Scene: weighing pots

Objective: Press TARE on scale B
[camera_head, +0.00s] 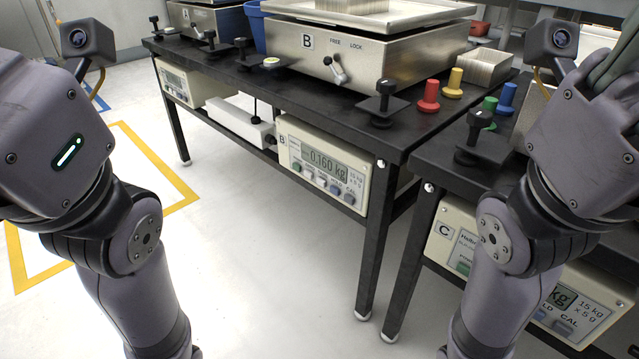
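Scale B has a cream indicator box (372,187) marked "B" under the front edge of the black table. Its display (325,161) reads about -0.160 kg. A row of small coloured buttons (322,181) runs below the display; the TARE label is too small to read surely. Scale B's metal platform body (345,55), marked B with FREE and LOCK, stands on the table above, with a lever (335,70) on its front. My two wrists show at the left and right edges, well apart from the indicator. My gripper fingers are not visible.
Scale C's indicator (480,235) is partly behind my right arm. Another indicator (180,85) hangs at the left. Red (429,96) and yellow (453,83) pegs and black-knobbed fixtures (384,105) stand on the tables. The floor before scale B's indicator is clear.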

